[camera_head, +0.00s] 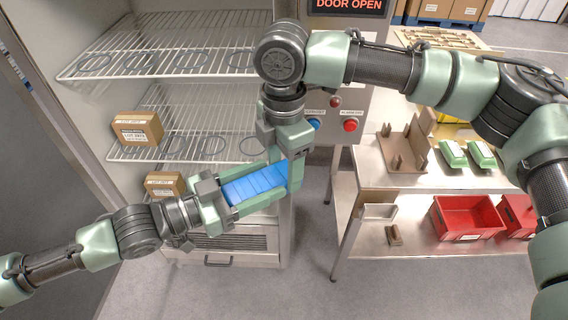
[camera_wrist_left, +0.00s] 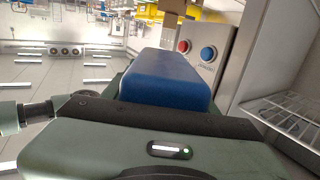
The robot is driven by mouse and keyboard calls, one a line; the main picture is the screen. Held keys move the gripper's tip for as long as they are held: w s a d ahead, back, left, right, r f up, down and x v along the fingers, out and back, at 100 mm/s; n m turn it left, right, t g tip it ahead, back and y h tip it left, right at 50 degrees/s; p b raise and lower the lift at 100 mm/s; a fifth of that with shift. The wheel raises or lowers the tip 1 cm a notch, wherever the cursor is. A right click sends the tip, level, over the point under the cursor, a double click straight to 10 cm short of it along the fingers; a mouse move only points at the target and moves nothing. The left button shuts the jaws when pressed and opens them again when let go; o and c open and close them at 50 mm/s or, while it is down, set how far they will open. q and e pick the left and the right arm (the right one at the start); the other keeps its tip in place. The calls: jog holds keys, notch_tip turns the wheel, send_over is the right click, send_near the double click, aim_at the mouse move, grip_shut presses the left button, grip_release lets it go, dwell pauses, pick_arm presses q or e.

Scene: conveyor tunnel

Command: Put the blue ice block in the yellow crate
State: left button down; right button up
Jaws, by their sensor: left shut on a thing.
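The blue ice block (camera_head: 256,185) is a ribbed bright-blue slab, held in the air in front of the open cabinet. My left gripper (camera_head: 250,187) is shut on it, with green fingers along its long sides. In the left wrist view the ice block (camera_wrist_left: 170,78) stretches ahead from the gripper. My right gripper (camera_head: 284,146) is at the block's far right end; I cannot tell whether it touches the block or how its fingers stand. A bit of yellow (camera_head: 453,117), possibly the yellow crate, shows on the bench behind my right arm, mostly hidden.
The open cabinet has wire shelves (camera_head: 180,95) with cardboard boxes (camera_head: 137,128). A panel with a red button (camera_head: 351,125) stands right of it. The steel bench (camera_head: 375,178) carries a brown rack (camera_head: 404,150) and green packs (camera_head: 452,154); red bins (camera_head: 466,217) sit below.

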pick_arm(q)
jog(key=shift+r, duration=0.1)
pick_arm(e)
jog(key=c, duration=0.5)
pick_arm(q)
jog(key=shift+c, duration=1.9)
grip_release()
pick_arm(e)
jog(key=shift+c, duration=0.8)
pick_arm(q)
jog(key=shift+a, duration=0.1)
